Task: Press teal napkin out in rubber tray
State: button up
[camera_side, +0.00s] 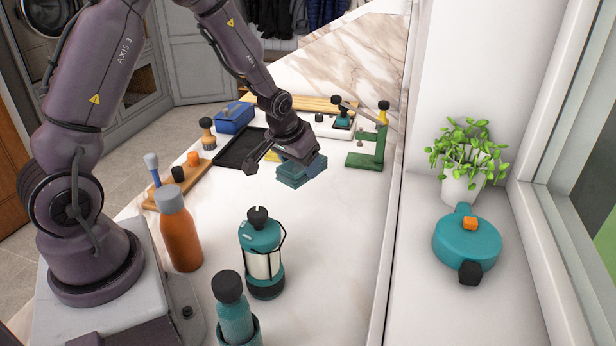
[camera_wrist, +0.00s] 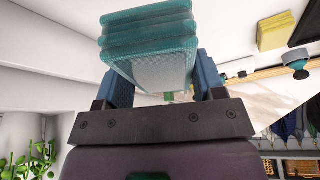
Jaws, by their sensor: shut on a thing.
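My gripper (camera_side: 292,158) is shut on the teal napkin (camera_side: 302,172), a thick folded stack with several layers. The napkin is right of the black rubber tray (camera_side: 231,158) in the side view and appears to be held above the white counter; the exact gap is unclear. In the wrist view the napkin (camera_wrist: 150,45) sits between the two blue fingers of my gripper (camera_wrist: 163,85). The tray lies flat on the counter, partly hidden behind my wrist, and its visible part is empty.
A blue box (camera_side: 234,117) stands behind the tray, a wooden board (camera_side: 180,182) with brushes to its left. A green stand (camera_side: 372,150) is at the right near the wall. The middle counter is clear.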

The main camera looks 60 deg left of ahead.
jog(key=a+f+n, duration=0.1)
jog(key=a+f, duration=0.1)
jog(key=a, duration=0.8)
jog(key=a+f+n+g+y, duration=0.1)
jog(key=a+f+n, duration=0.1)
jog(key=a, duration=0.9)
jog(key=a+f+n, duration=0.2)
jog(key=a+f, duration=0.1)
jog(key=a, duration=0.7)
jog(key=shift+s+a+f+y, duration=0.15)
jog(key=shift+a+f+y, duration=0.15)
jog(key=shift+f, duration=0.1)
send_near(247, 145)
jog(key=shift+w+f+n, duration=0.3)
jog(key=shift+w+f, duration=0.05)
jog(key=shift+f, duration=0.25)
jog(key=shift+a+x, duration=0.15)
jog(key=shift+x, duration=0.8)
jog(key=shift+a+x, duration=0.15)
jog(key=shift+x, duration=0.8)
jog(key=shift+f, duration=0.5)
jog(key=o, duration=1.1)
jog(key=shift+c, duration=0.2)
